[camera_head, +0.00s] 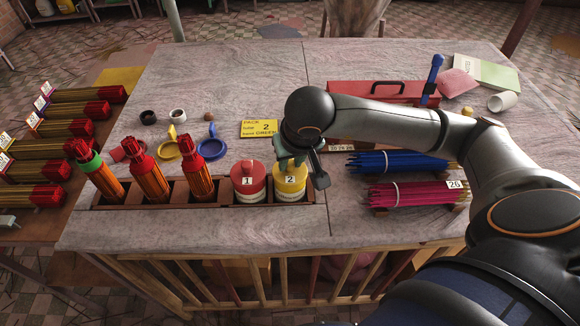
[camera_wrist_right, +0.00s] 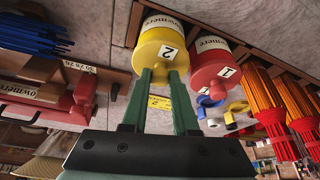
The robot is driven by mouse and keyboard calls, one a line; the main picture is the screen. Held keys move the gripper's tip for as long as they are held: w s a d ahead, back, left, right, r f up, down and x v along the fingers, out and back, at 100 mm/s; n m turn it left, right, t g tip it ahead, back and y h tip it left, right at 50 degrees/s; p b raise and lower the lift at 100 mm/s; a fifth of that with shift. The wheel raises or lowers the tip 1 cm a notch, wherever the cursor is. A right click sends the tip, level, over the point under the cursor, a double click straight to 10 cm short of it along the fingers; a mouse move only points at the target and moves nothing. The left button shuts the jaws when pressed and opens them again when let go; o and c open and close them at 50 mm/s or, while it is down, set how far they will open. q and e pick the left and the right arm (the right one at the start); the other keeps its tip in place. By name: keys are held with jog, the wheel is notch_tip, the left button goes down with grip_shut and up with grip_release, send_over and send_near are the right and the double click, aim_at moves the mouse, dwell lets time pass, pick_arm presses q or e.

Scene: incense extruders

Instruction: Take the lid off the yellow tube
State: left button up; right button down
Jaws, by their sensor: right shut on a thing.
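The yellow tube (camera_head: 300,183), labelled 2, stands upright in the rightmost compartments of the dark wooden rack (camera_head: 92,206). Its yellow lid (camera_wrist_right: 153,50) sits on top of the pale-labelled body, with no clear gap visible between them. My right gripper (camera_head: 289,160) is over the tube. In the right wrist view its two green fingers (camera_wrist_right: 160,76) are closed at the top of the lid; the part between them is mostly hidden. My left gripper does not show.
A red tube (camera_head: 247,183) labelled 1 stands close to the left. Several bundles of orange sticks (camera_head: 149,181) fill the rack further left. Blue (camera_head: 400,162) and magenta bundles (camera_head: 415,193) lie right. A yellow card (camera_head: 259,129) and coloured rings (camera_head: 212,148) lie behind.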

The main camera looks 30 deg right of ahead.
jog(key=shift+r, duration=0.15)
jog(key=shift+r, duration=0.6)
jog(key=s+d+r+b, duration=0.3)
jog(key=s+r+b, duration=0.5)
jog(key=s+r, duration=0.3)
jog(key=s, duration=0.2)
jog(key=shift+s+r, duration=0.25)
jog(key=shift+s, duration=0.05)
